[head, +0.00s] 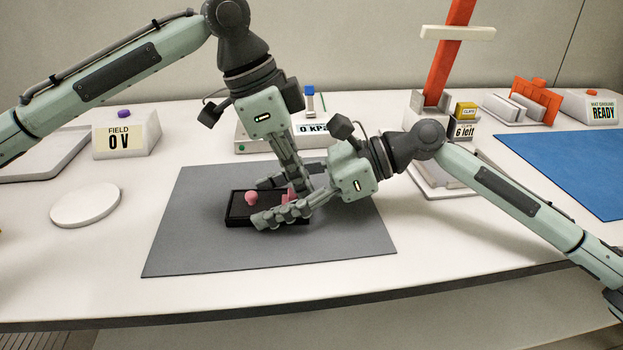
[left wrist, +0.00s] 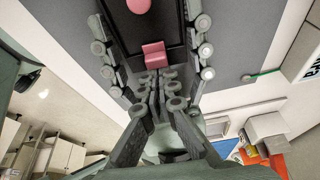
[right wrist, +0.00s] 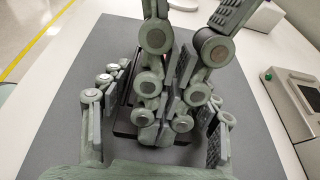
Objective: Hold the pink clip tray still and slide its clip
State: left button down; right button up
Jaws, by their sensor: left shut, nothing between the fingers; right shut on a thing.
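The small black clip tray (head: 236,213) lies on the grey mat. It holds a rounded pink piece (head: 251,198) and a blocky pink clip (head: 290,194); both show in the left wrist view, the clip (left wrist: 154,55) below the rounded piece (left wrist: 138,5). My right gripper (head: 262,203) straddles the tray, one finger along each long side, shut on it. My left gripper (head: 303,188) points down at the tray's right end, fingers together and empty, beside the clip. In the left wrist view its fingertips (left wrist: 155,76) are just below the clip; contact is unclear. The right wrist view mostly hides the tray.
The grey mat (head: 200,245) is clear in front and at left. A white disc (head: 85,204) and a FIELD display (head: 126,136) stand left. A kPa station (head: 312,128) is behind, an orange post (head: 448,55) and blue mat (head: 575,170) at right.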

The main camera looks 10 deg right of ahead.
pick_arm(q)
jog(key=shift+w+a, duration=0.1)
jog(key=shift+a, duration=0.15)
pick_arm(e)
jog(key=shift+w+d, duration=0.1)
jog(key=shift+d, duration=0.05)
pick_arm(q)
jog(key=shift+a+r, duration=0.1)
jog(key=shift+r, duration=0.25)
jog(key=v, duration=0.9)
jog(key=shift+d+r, duration=0.15)
jog(key=shift+d, duration=0.1)
pick_arm(e)
jog(key=shift+f, duration=0.2)
jog(key=o, duration=1)
jog(key=shift+c, duration=0.2)
jog(key=o, duration=0.3)
jog(key=shift+r, duration=0.1)
